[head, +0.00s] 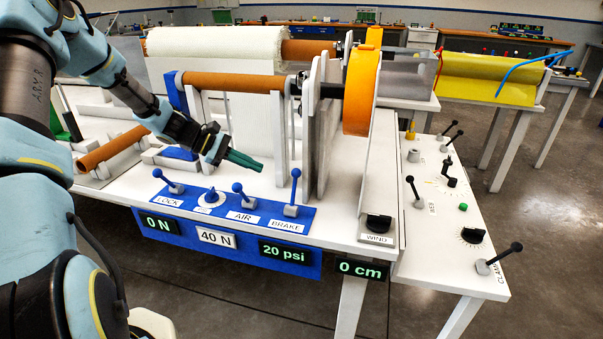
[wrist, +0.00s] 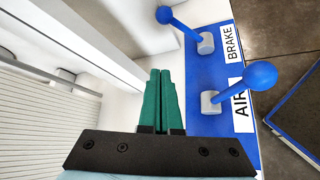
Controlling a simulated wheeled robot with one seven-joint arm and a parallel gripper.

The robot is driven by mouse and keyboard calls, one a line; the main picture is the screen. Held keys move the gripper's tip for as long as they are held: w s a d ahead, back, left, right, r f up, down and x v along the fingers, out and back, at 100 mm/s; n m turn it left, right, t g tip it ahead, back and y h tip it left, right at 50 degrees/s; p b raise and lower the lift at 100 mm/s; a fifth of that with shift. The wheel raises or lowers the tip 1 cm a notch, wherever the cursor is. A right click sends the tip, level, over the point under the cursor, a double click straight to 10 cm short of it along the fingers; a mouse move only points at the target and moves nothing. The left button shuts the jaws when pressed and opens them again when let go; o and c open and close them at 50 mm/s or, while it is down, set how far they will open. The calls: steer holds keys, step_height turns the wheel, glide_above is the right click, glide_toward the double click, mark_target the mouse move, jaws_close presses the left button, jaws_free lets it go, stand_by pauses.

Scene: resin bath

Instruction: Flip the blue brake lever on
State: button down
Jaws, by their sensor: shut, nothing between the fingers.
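The blue brake lever (head: 294,187) stands nearly upright in the head view, on a grey base behind the BRAKE label at the right end of the blue panel (head: 220,212). In the wrist view the brake lever (wrist: 183,27) is at the top, its ball towards the upper left. My gripper (head: 260,166) has green fingers, shut and empty, above the white table to the left of the brake lever and apart from it. In the wrist view my gripper (wrist: 160,72) points up the picture, with the brake lever ahead and slightly right.
The blue air lever (head: 241,193) stands beside the brake lever; it also shows in the wrist view (wrist: 238,88), right of my fingers. The lock lever (head: 166,179) and a round knob (head: 211,196) are further left. A white upright plate (head: 281,140) rises behind the brake lever.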

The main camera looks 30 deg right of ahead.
mark_target(294, 190)
steer(key=shift+d, duration=0.15)
steer(key=p+x, duration=0.3)
steer(key=x, duration=0.6)
steer(key=shift+s+d+f, duration=0.15)
steer(key=shift+s+d, duration=0.1)
steer(key=shift+s+a+r+p, duration=0.1)
steer(key=shift+s+r+p, duration=0.25)
steer(key=shift+r, duration=0.25)
steer(key=shift+s+a+r+p, duration=0.1)
steer(key=shift+s+r+p, duration=0.15)
steer(key=shift+r+p, duration=0.25)
steer(key=shift+s+r, duration=0.45)
